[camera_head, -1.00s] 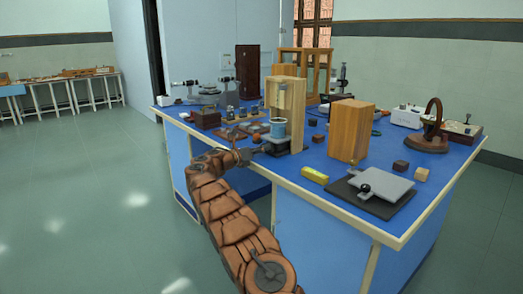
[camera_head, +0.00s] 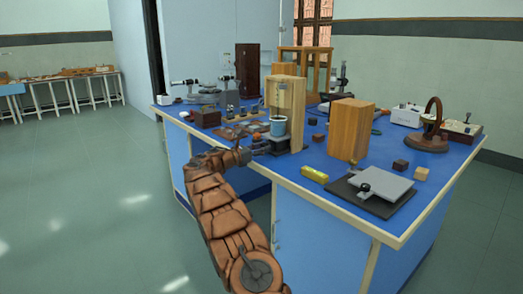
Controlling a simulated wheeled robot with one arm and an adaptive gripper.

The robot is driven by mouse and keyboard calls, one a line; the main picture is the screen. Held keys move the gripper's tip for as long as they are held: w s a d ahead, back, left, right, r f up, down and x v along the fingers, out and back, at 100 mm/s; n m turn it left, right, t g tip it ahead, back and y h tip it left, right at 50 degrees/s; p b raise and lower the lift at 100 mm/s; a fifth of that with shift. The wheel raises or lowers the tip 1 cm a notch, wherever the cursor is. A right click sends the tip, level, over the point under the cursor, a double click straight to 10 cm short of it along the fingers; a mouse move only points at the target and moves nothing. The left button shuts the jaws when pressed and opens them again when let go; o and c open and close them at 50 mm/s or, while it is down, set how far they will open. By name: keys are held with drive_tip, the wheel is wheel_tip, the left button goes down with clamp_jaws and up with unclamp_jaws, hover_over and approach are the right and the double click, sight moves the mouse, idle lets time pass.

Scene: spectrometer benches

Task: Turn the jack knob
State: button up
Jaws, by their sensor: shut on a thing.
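A small dark jack (camera_head: 273,148) stands near the table's left front edge, at the foot of a wooden stand (camera_head: 298,108). My gripper (camera_head: 250,154) is at the jack's left side, by the table edge, shut on what appears to be the jack knob. The knob itself is hidden by the gripper and is too small to make out.
The blue table holds a wooden block (camera_head: 349,130), a yellow level (camera_head: 314,174), a grey plate (camera_head: 382,184) on a dark base and a wheel device (camera_head: 433,125). Small dark weights lie close behind my gripper. The floor (camera_head: 95,210) at left is clear.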

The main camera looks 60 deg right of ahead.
drive_tip(key=m+b, duration=0.1)
drive_tip(key=m, duration=0.2)
drive_tip(key=shift+m+b, duration=1.25)
drive_tip(key=shift+m, duration=0.65)
drive_tip(key=o, duration=1.2)
drive_tip(key=shift+c, duration=0.2)
